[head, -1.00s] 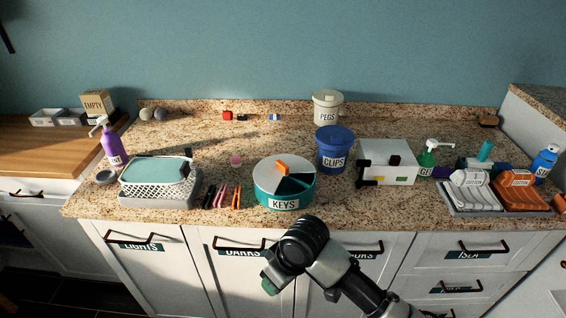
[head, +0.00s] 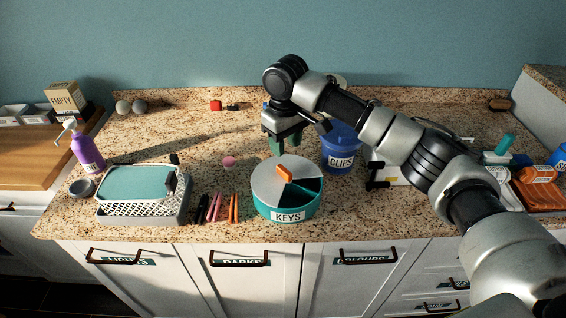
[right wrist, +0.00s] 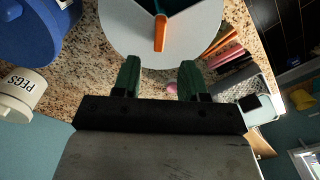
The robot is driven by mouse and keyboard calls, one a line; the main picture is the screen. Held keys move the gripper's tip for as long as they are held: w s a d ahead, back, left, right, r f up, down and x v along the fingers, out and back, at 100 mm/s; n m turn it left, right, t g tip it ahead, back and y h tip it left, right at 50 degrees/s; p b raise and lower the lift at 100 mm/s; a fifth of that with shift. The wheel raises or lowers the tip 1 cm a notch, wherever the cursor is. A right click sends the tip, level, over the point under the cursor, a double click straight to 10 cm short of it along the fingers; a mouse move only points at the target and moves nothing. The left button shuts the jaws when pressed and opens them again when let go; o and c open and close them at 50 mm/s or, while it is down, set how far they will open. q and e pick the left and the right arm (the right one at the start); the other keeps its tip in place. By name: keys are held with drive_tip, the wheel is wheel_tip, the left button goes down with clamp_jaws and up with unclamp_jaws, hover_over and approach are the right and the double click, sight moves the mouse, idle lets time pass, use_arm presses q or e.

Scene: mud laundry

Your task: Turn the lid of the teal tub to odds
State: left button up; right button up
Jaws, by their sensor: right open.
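The teal tub (head: 268,205) stands on the counter with a KEYS label facing front. Its round grey lid (head: 265,182) has a cut-out, and dark teal compartments show through at the right and front. An orange handle (head: 284,174) stands up on the lid; it also shows in the right wrist view (right wrist: 160,34). No ODDS label can be read. My right gripper (head: 290,147) is open and empty, above and just behind the tub. Its green fingers (right wrist: 158,74) point toward the handle but are apart from it. My left gripper is out of view.
A blue CLIPS bucket (head: 340,150) stands close to the right of the tub. Pens (head: 218,208) and a lidded basket (head: 130,206) lie to the left. A white box (head: 388,176) is partly hidden by my right arm. A PEGS pot (right wrist: 18,95) is behind.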

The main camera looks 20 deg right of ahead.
sight(285, 170)
drive_tip(key=f, duration=0.3)
drive_tip(key=shift+s+f+p, duration=0.1)
drive_tip(key=shift+s+p, duration=0.25)
drive_tip(key=shift+s, duration=0.05)
drive_tip(key=shift+w+f, duration=0.2)
drive_tip(key=shift+f, duration=0.8)
drive_tip(key=f, duration=0.3)
drive_tip(key=shift+w+f+p, duration=0.15)
drive_tip(key=shift+w+p, duration=0.1)
drive_tip(key=shift+p, duration=0.15)
drive_tip(key=shift+f, duration=0.3)
drive_tip(key=shift+c, duration=0.6)
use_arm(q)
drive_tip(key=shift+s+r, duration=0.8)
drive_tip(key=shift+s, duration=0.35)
use_arm(e)
clamp_jaws()
